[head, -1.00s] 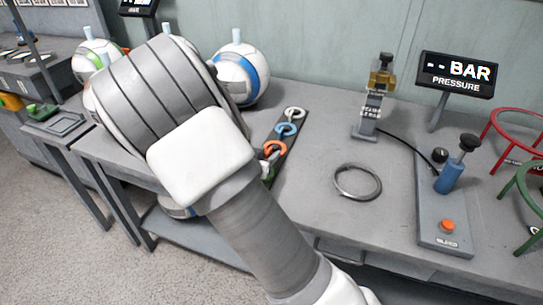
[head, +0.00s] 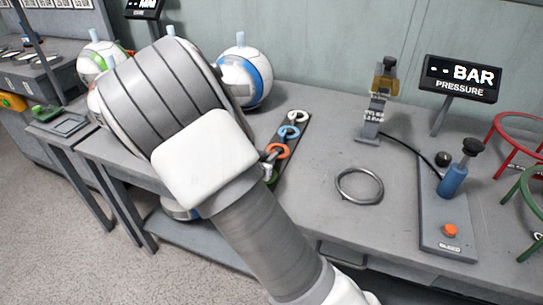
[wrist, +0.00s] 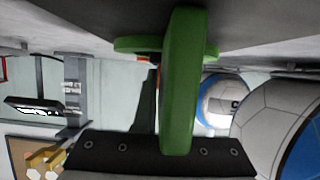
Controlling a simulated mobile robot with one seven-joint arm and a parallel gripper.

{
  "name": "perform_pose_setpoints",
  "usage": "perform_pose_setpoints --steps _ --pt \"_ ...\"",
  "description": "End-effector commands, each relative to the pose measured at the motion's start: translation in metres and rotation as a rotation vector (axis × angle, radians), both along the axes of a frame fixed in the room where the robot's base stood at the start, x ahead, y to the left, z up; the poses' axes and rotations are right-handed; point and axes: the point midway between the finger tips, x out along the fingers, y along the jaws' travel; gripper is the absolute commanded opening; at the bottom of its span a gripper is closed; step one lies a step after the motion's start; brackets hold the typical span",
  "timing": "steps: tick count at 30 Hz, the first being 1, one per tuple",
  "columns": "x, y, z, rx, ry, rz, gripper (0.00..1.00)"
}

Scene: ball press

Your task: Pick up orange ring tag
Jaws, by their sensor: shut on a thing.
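The orange ring tag (head: 279,151) sits on the dark strip (head: 291,150) on the workbench, between the blue ring tag (head: 289,132) and the green ring tag (head: 270,176). My gripper (head: 268,158) is down at the orange tag, shut on it; my wrist hides much of the fingers. In the wrist view, the green ring tag (wrist: 180,85) stands close to the camera and covers most of the grip. Only a thin orange edge (wrist: 157,95) of the orange tag shows behind it, beside a dark finger.
A white ring tag (head: 298,116) is at the strip's far end. White balls, one with a blue band (head: 243,78), stand behind my arm. A metal ring (head: 359,185) lies to the right, near the pump (head: 453,180) and pressure display (head: 461,78). The bench between strip and metal ring is clear.

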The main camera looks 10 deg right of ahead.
Motion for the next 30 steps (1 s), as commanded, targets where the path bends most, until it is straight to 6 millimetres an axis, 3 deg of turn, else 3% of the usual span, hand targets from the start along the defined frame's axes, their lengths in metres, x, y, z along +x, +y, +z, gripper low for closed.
perform_pose_setpoints --steps 10,21,30 --pt "0.0 0.0 0.048 0.002 -0.003 0.0 0.0" --pt "-0.063 -0.047 0.087 0.002 0.0 -0.003 0.0" --pt "-0.088 -0.066 0.105 0.0 0.0 -0.001 0.0"
